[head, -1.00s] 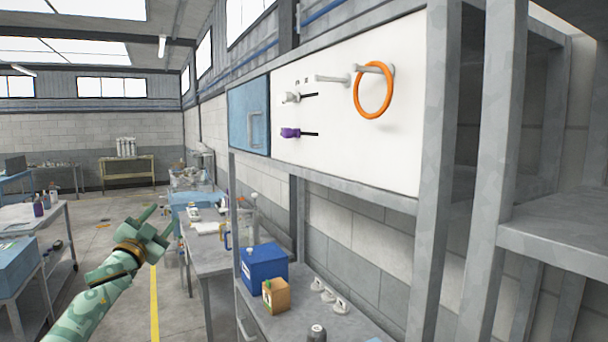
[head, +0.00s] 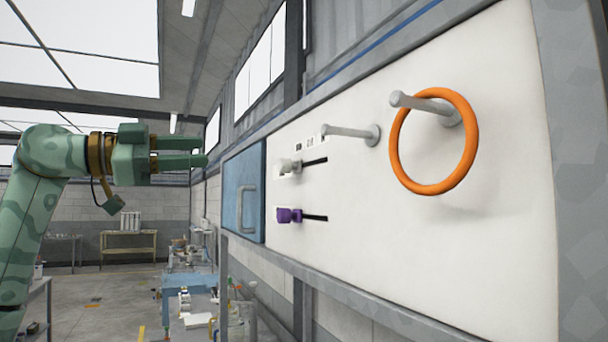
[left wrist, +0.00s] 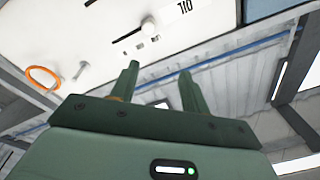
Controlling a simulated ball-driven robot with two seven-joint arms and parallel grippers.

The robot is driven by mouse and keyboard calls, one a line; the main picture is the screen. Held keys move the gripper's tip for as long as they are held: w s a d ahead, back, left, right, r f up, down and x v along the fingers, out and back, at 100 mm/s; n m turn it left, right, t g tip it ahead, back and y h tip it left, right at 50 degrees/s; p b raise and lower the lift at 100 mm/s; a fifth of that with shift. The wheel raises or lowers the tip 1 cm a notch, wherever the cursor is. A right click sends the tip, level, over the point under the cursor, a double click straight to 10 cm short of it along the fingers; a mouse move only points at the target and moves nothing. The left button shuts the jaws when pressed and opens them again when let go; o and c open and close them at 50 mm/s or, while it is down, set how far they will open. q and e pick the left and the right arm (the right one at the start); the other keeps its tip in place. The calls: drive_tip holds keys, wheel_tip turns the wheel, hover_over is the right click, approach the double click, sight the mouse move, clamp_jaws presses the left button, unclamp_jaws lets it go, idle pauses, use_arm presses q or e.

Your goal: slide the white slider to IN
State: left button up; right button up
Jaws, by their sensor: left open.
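The white slider (head: 288,166) sits at the left end of its dark slot on the white panel (head: 400,240); the slot runs off to its right. Small dark labels stand above the slot, too small to read. In the left wrist view the slider's white knob (left wrist: 149,25) shows beyond the fingers, beside dark lettering. My left gripper (head: 204,152) is open and empty, to the left of the slider and apart from it, its fingers pointing right. Both fingers (left wrist: 160,72) also show in the left wrist view. My right gripper is not in view.
A purple slider (head: 289,215) sits just below. A blue door (head: 244,200) with a handle is left of the sliders. A bare peg (head: 350,131) and a peg holding an orange ring (head: 434,190) stick out to the right. The air before the panel looks clear.

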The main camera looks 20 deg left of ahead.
sight(279, 167)
use_arm(q)
drive_tip(key=w+d+n+p, duration=0.1)
drive_tip(key=w+d, duration=0.2)
drive_tip(key=w+d+f+n+p, duration=0.1)
drive_tip(key=w+d, duration=0.3)
drive_tip(key=w+d+n+g+p, duration=0.1)
drive_tip(key=w+d+p, duration=0.1)
drive_tip(key=w+d, duration=0.2)
drive_tip(key=shift+f+n+y, duration=0.3)
drive_tip(key=shift+w+d+f, duration=0.1)
drive_tip(key=shift+w+d, duration=0.15)
drive_tip(key=shift+w, duration=0.1)
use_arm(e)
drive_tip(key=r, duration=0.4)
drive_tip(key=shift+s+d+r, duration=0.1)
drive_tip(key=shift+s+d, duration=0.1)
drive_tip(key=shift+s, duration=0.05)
use_arm(q)
drive_tip(key=shift+s, duration=0.1)
drive_tip(key=shift+c, duration=1.3)
clamp_jaws()
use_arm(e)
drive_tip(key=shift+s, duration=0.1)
